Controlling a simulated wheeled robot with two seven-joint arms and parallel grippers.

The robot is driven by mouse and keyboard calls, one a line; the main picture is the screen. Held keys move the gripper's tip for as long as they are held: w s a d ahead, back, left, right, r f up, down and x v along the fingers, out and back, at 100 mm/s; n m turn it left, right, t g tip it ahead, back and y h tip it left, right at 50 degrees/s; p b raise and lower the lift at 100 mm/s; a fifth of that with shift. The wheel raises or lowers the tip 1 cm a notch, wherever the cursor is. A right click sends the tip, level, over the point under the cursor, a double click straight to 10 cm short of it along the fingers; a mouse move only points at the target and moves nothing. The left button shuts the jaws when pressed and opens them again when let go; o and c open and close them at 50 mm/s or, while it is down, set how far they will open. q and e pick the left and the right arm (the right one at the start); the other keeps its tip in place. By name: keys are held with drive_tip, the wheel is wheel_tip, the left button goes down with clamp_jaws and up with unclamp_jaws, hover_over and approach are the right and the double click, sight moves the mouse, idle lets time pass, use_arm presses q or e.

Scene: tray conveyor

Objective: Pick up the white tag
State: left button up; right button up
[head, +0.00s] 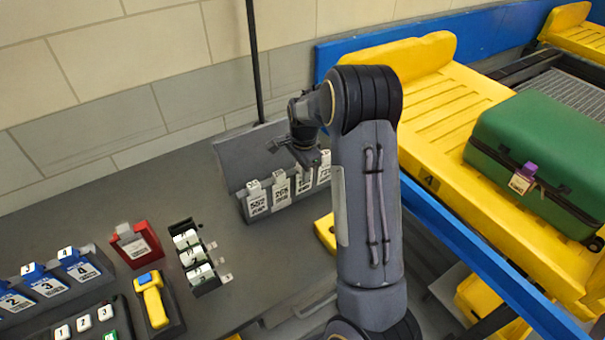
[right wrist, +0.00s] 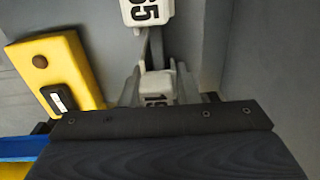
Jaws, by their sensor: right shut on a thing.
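Several white tags with black print stand in a grey rack (head: 285,208) on the dark counter in the head view. My right gripper (head: 312,160) is above the rack's right end, by the rightmost white tag (head: 324,169). In the right wrist view, my right gripper (right wrist: 157,90) is shut on a white tag (right wrist: 157,84), with a finger on each side of it. Another white tag (right wrist: 147,10), printed "65", stands just beyond. The gripper partly hides the right-hand tags in the head view. My left gripper is not in view.
A red holder (head: 135,246), a black stand of white rolls (head: 196,258), a yellow handheld device (head: 153,300) and blue-topped tags (head: 45,284) occupy the counter's left. A green suitcase (head: 540,155) lies on a yellow tray (head: 465,130) at right. A wall stands behind.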

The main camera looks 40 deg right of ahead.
drive_tip(key=shift+s+r+b, duration=0.15)
drive_tip(key=shift+r+b, duration=0.2)
drive_tip(key=shift+b, duration=0.1)
wheel_tip(320, 180, up, 6)
drive_tip(key=shift+s+r+b, duration=0.1)
drive_tip(key=shift+r+b, duration=0.15)
drive_tip(key=shift+b, duration=0.2)
drive_tip(key=s+a+b, duration=0.2)
drive_tip(key=s+b, duration=0.1)
drive_tip(key=s, duration=1.6)
drive_tip(key=shift+s, duration=0.2)
drive_tip(key=shift+a, duration=0.1)
wheel_tip(320, 180, up, 6)
drive_tip(key=p, duration=0.5)
drive_tip(key=shift+r+p, duration=0.15)
drive_tip(key=shift+p, duration=0.25)
drive_tip(key=shift+w, duration=0.1)
